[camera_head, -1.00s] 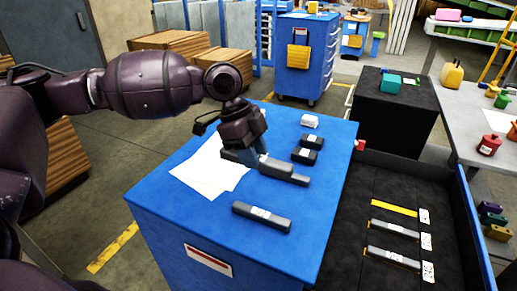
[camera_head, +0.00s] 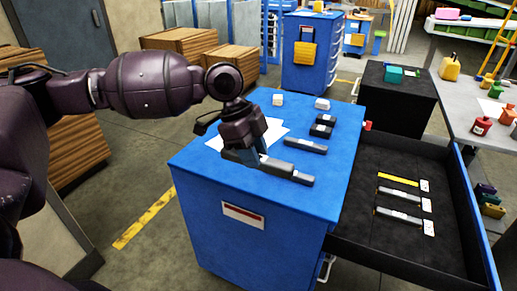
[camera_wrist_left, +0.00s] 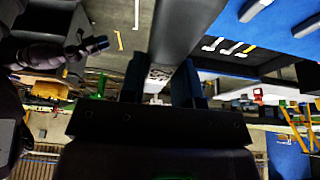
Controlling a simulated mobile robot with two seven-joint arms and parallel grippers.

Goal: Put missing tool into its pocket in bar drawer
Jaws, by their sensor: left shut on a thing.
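My left gripper (camera_head: 258,160) is shut on a dark grey bar (camera_head: 278,167) above the blue cabinet top. The held bar also shows in the left wrist view (camera_wrist_left: 178,30), between the fingers (camera_wrist_left: 165,82). A similar bar end (camera_head: 303,179) shows just past it; overlap hides the rest. Another grey bar (camera_head: 305,146) lies farther back on the top. The open dark drawer (camera_head: 375,245) on the right holds two grey bars (camera_head: 405,197) (camera_head: 398,216) beside white labels. Behind them is a bare yellow strip (camera_head: 398,180) with its own label. My right gripper (camera_wrist_left: 90,46) appears small in the wrist view, its jaws unclear.
White paper (camera_head: 270,131), two small white blocks (camera_head: 278,100) (camera_head: 322,104) and two dark blocks (camera_head: 325,119) (camera_head: 320,131) lie on the blue cabinet (camera_head: 215,180).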

